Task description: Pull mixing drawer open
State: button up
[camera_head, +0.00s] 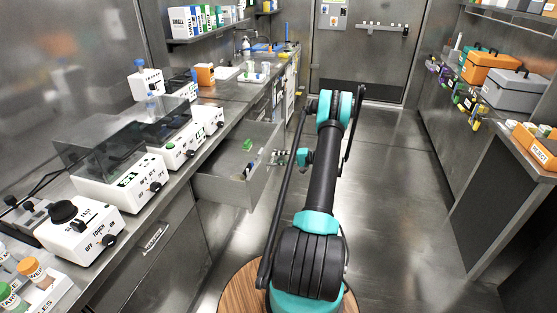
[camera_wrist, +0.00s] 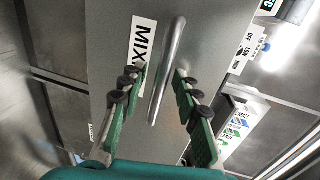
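The mixing drawer (camera_head: 262,168) stands pulled out from under the left counter in the head view, with small green items inside. Its front panel (camera_wrist: 110,60) fills the middle of the wrist view, with a partly hidden label starting "MIX" (camera_wrist: 143,42) and a straight metal handle (camera_wrist: 173,48). My gripper (camera_wrist: 161,80) has its two green fingers on either side of the handle, with gaps showing on both sides, so it is open. In the head view my gripper (camera_head: 281,157) is at the drawer's front, small and partly hidden by my arm.
White lab devices (camera_head: 115,180) line the left counter (camera_head: 205,125). A second closed drawer front (camera_head: 150,245) is nearer. The right side has a counter with an orange bin (camera_head: 537,145) and toolboxes (camera_head: 490,65). The floor (camera_head: 395,190) right of my arm is clear.

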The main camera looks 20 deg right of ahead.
jog(key=v, duration=1.2)
dwell(0.5)
jog(key=s+a+r+n+g+h, duration=0.1)
jog(key=s+a+r+g+h, duration=0.1)
jog(key=a+r, duration=0.35)
jog(key=s+a+r+g+h, duration=0.1)
jog(key=s+a+r+h, duration=0.15)
jog(key=a, duration=0.65)
jog(key=s+a+r+n+g+h, duration=0.1)
jog(key=s+a+r+g, duration=0.15)
jog(key=a+r, duration=0.4)
jog(key=s+a+n+h, duration=0.2)
jog(key=s+a+h, duration=0.1)
jog(key=s, duration=1.1)
jog(key=s+a+f+n+h, duration=0.1)
jog(key=s+a+n+h, duration=0.2)
jog(key=s, duration=1.1)
jog(key=shift+a+f+h, duration=0.3)
jog(key=shift+a+h, duration=0.25)
jog(key=shift+a, duration=0.55)
